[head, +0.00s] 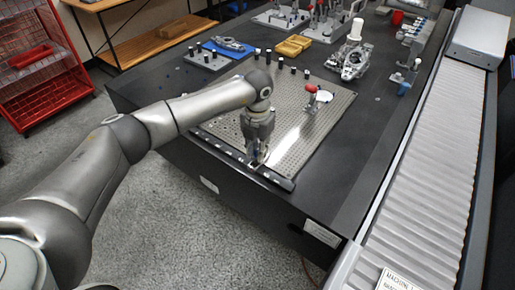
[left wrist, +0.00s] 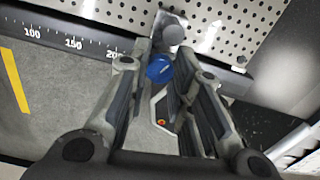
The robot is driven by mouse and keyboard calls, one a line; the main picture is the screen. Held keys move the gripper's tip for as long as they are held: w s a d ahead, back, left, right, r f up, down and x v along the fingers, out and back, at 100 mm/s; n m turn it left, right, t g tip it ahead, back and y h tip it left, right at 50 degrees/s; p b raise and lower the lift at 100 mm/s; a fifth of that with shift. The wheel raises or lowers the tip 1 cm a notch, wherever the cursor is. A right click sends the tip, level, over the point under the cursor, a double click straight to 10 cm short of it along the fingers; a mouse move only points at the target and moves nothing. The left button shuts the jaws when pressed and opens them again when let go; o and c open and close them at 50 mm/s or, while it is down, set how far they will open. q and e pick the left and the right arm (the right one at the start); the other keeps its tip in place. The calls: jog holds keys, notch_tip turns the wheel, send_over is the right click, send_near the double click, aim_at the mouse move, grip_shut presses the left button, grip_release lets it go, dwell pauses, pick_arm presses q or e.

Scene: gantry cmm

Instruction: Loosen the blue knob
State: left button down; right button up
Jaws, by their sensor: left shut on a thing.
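The blue knob (left wrist: 160,69) is a small round blue cap in the left wrist view, between the fingers of my left gripper (left wrist: 164,58). The gripper is shut on it. A grey round post (left wrist: 173,34) on a small metal block sits just beyond the fingertips. In the head view my left gripper (head: 258,160) points down at the front edge of the perforated plate (head: 300,125), by the dark scale bar (head: 272,176). The blue knob is hidden there by the gripper. My right gripper is in neither view.
A red-knobbed part (head: 311,89) stands on the plate. Behind are a row of black posts, a yellow tray (head: 293,45) and a metal casting (head: 350,62) with a white cylinder. A roller conveyor (head: 435,150) runs along the right.

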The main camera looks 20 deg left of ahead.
pick_arm(q)
jog(key=shift+n, duration=0.4)
jog(key=c, duration=1.3)
grip_release()
jog(key=shift+o, duration=0.2)
jog(key=shift+r, duration=0.15)
notch_tip(320, 180, up, 12)
